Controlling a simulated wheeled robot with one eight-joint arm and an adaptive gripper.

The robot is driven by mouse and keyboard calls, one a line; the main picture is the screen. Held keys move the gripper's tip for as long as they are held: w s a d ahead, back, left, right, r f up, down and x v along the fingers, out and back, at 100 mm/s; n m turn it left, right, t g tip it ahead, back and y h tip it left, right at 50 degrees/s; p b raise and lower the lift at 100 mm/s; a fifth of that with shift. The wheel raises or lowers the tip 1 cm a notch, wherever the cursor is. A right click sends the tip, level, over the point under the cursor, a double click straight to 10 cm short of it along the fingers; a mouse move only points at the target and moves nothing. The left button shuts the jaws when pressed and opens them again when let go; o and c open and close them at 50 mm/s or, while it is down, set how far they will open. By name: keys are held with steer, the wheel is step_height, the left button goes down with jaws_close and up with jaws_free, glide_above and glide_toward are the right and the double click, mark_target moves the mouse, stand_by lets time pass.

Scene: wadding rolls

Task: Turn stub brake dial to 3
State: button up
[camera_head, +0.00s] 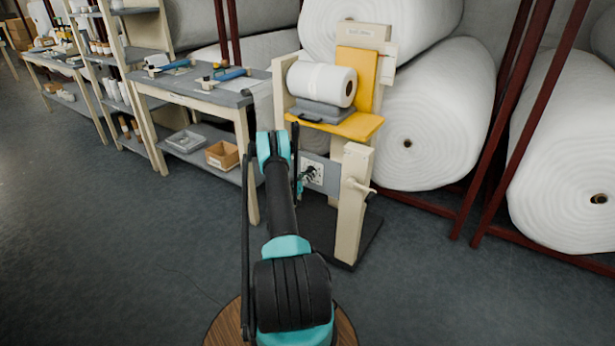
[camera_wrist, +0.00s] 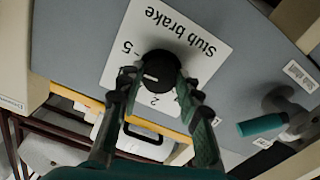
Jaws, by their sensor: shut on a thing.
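The stub brake dial is a round black knob (camera_wrist: 160,68) on a white plate (camera_wrist: 196,30) lettered "Stub brake", which appears upside down in the wrist view. My gripper (camera_wrist: 155,88) is shut on the knob, one finger on each side. In the head view the grey panel (camera_head: 328,181) is on the cream stand, and my gripper (camera_head: 303,180) is at its left part.
A teal-handled lever (camera_wrist: 262,125) sits beside the dial on the panel. Above it in the head view are a yellow shelf (camera_head: 358,127) and a white roll (camera_head: 322,83). A cream post with a crank (camera_head: 355,190) stands to the right.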

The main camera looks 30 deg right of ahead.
steer(key=n, duration=1.2)
steer(key=shift+s, duration=0.15)
steer(key=shift+n, duration=0.3)
steer(key=o, duration=1.2)
steer(key=shift+c, duration=0.2)
steer(key=shift+r, duration=0.1)
